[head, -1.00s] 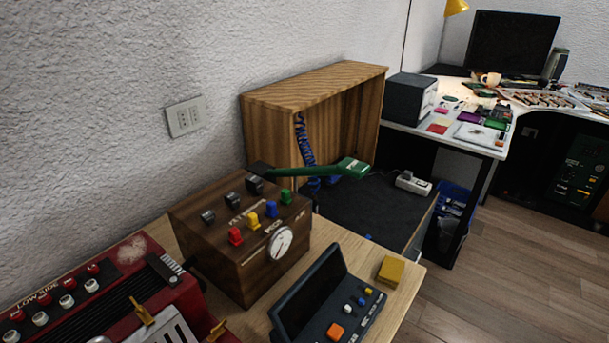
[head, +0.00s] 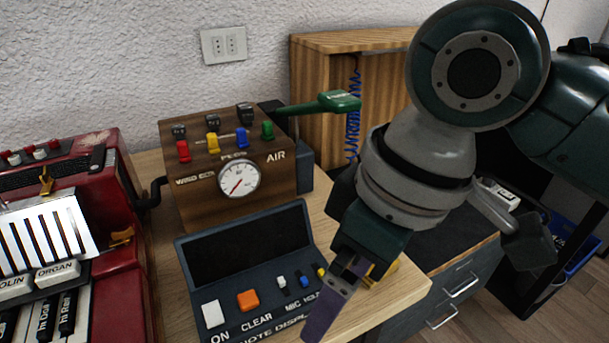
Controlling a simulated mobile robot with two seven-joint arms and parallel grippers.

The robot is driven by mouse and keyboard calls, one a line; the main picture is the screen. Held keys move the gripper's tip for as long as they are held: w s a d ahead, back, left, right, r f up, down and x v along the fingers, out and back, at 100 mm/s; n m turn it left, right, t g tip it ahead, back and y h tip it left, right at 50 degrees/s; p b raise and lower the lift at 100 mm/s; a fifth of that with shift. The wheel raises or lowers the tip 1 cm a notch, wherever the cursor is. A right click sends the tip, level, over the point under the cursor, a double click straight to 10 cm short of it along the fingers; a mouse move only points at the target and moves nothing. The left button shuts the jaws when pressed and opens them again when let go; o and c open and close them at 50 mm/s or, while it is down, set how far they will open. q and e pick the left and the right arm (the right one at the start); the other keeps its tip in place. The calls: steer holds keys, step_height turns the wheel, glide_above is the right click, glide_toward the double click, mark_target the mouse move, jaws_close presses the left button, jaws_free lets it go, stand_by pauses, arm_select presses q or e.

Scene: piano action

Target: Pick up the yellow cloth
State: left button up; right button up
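The yellow cloth (head: 387,269) is a small folded yellow piece near the right edge of the wooden table. Most of it is hidden behind my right gripper; only bits of yellow show beside the fingers. My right gripper (head: 335,294) comes in from the upper right and points down, in front of the cloth in the picture. Whether it touches the cloth, and whether its fingers are apart, I cannot tell. My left gripper is not in view.
A dark console with a raised lid (head: 248,247) stands left of my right gripper. Behind it is a wooden box with a gauge (head: 212,203) and green lever (head: 335,101). A red accordion (head: 112,238) is at the left. A drawer unit (head: 462,286) stands right of the table.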

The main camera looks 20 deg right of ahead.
steer(key=w+d+f+m+b, duration=0.1)
steer(key=w+d+b, duration=0.1)
steer(key=d+b, duration=0.1)
steer(key=w+d+f+m+g+h+b, duration=0.1)
steer(key=w+d+b, duration=0.2)
steer(key=d+b, duration=0.1)
steer(key=w+d+f+m+h+b, duration=0.1)
steer(key=w+d+b, duration=0.1)
steer(key=d, duration=0.3)
steer(key=shift+w+d+g+b, duration=0.2)
steer(key=shift+w+g+b, duration=0.15)
steer(key=shift+b, duration=0.3)
step_height(320, 180, down, 4)
steer(key=shift+r+b, duration=0.1)
steer(key=shift+b, duration=0.5)
step_height(320, 180, down, 5)
steer(key=shift+a+b, duration=0.15)
steer(key=shift+b, duration=0.85)
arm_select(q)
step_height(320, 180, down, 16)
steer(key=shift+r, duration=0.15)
arm_select(e)
steer(key=c, duration=1.2)
